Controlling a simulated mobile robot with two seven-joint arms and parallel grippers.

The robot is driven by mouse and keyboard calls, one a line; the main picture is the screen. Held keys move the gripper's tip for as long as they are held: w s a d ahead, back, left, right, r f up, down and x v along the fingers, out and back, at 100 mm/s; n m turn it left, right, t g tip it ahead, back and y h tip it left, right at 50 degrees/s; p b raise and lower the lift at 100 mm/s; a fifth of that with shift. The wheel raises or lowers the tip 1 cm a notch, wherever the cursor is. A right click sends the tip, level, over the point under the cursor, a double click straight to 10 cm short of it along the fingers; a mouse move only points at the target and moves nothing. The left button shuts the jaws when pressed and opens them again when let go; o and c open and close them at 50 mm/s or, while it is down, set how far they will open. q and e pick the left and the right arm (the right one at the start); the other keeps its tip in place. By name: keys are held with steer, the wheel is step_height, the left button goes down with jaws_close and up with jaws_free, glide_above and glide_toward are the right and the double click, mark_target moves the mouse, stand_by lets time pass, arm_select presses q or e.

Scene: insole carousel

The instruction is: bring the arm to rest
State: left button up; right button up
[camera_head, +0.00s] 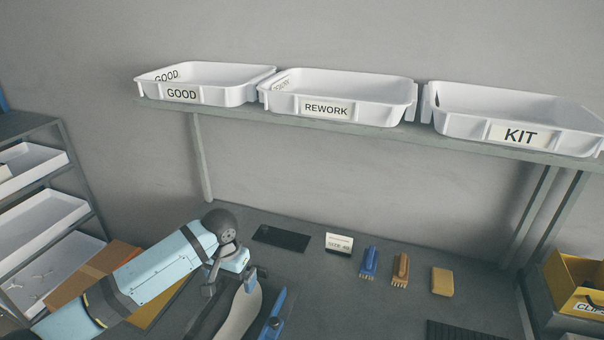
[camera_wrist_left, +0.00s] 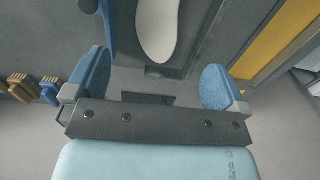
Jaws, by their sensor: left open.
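My left arm comes in from the lower left of the head view. Its gripper (camera_head: 238,280) is over the table, open, with nothing between its fingers. In the left wrist view the two blue finger pads of the gripper (camera_wrist_left: 155,85) stand wide apart. A pale insole (camera_head: 240,315) lies just beyond the gripper on a dark holder. It also shows in the wrist view (camera_wrist_left: 158,28), past the fingertips and apart from them. The gripper hides part of the holder. My right gripper is not in view.
White trays marked GOOD (camera_head: 220,95), REWORK (camera_head: 335,108) and KIT (camera_head: 475,133) stand on a shelf above the table. A blue tool (camera_head: 273,316) lies beside the insole. Two brushes (camera_head: 369,263) (camera_head: 400,270) and a tan block (camera_head: 442,281) lie to the right. A rack (camera_head: 70,170) stands left.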

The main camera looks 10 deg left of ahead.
arm_select(q)
steer(key=s+d+f+m+t+h, duration=0.1)
steer(key=s+d+f, duration=0.1)
steer(key=s+d, duration=0.35)
steer(key=s+d+f+m+t+h, duration=0.1)
steer(key=s+d+f, duration=0.1)
steer(key=s, duration=0.7)
steer(key=s+a+r+n+t+y, duration=0.1)
steer(key=s+a+r, duration=0.15)
steer(key=s, duration=0.55)
steer(key=s+a+r+n+t+y, duration=0.1)
steer(key=s+a, duration=0.2)
steer(key=s, duration=0.6)
arm_select(e)
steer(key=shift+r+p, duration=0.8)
steer(key=shift+p, duration=0.05)
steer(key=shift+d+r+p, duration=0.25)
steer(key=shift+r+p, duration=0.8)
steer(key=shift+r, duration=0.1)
arm_select(q)
steer(key=w+d+f+t+h, duration=0.1)
steer(key=w+d+f+t, duration=0.2)
steer(key=f, duration=0.2)
steer(key=w+d+f+m+t+h, duration=0.1)
steer(key=w+d+f+t+h, duration=0.1)
steer(key=w+d+f+t, duration=0.1)
step_height(320, 180, down, 2)
steer(key=shift+w+t, duration=0.3)
steer(key=shift+t, duration=0.2)
